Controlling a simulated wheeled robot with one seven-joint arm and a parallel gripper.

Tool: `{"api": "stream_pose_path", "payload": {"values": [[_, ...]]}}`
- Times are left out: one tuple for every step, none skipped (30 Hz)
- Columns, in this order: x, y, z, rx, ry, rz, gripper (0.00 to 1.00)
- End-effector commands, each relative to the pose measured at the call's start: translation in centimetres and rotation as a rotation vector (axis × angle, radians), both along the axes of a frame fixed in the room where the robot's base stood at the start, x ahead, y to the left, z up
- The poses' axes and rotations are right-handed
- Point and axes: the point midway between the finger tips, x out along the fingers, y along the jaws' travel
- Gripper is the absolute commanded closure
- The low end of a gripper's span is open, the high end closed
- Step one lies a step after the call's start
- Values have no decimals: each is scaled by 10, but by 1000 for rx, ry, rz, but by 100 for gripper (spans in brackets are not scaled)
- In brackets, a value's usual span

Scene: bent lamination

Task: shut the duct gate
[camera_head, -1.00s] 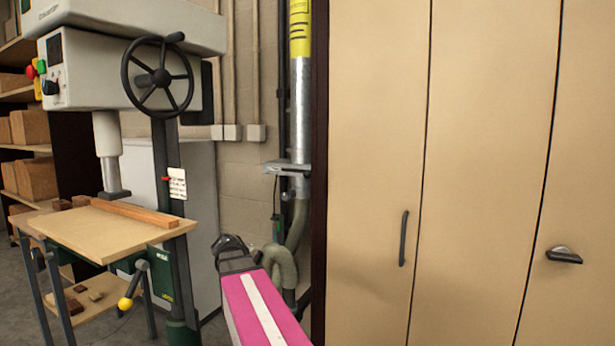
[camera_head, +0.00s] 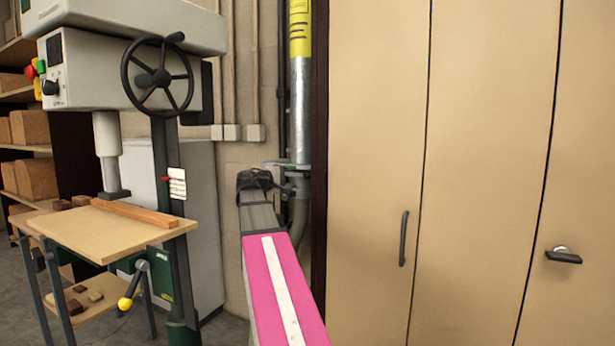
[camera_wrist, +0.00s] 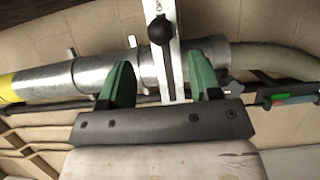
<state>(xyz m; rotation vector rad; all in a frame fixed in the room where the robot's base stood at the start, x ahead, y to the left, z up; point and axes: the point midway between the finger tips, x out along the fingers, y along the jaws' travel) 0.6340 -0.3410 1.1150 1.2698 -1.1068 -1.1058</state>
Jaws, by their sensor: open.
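The duct (camera_head: 300,110) is a vertical metal pipe with a yellow band, left of the cabinet; it lies sideways in the wrist view (camera_wrist: 45,82). The duct gate (camera_head: 301,167) is a flat pale metal plate across the pipe. In the wrist view its plate (camera_wrist: 172,75) bears a black round knob (camera_wrist: 161,30). My gripper (camera_wrist: 162,76) is open, with one green finger on each side of the plate. I cannot tell whether either finger touches it. In the head view my gripper (camera_head: 286,188) is at the gate's height, and my arm hides part of the duct below.
A drill press (camera_head: 125,70) with a wooden table (camera_head: 105,235) stands at the left. Tan cabinet doors (camera_head: 375,130) with handles fill the right, close to the duct. A flexible hose (camera_wrist: 275,58) continues from the pipe. Grey conduits (camera_head: 238,70) run up the wall.

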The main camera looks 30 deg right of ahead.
Motion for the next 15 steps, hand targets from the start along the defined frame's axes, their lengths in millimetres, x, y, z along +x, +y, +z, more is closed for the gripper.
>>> {"api": "stream_pose_path", "payload": {"values": [[2, -11, 0, 0, 0, -3, 42], [4, -16, 0, 0, 0, -2, 42], [5, -23, 0, 1, 0, -2, 42], [5, -29, 0, 1, 0, -3, 42], [6, -35, 0, 1, 0, -3, 42], [7, -41, 0, 0, 0, -2, 42], [8, -46, 0, 1, 0, -2, 42], [8, -51, 0, 1, 0, -2, 42], [9, -57, 0, 1, 0, -2, 42], [10, -61, 0, 1, 0, -1, 42], [10, -64, 0, 1, 0, -1, 42], [11, -69, 0, 1, 0, 0, 42], [11, -72, 0, 2, 0, -1, 42], [11, -74, 0, 2, -1, -1, 42], [11, -77, 0, 2, -1, -1, 42]]}}
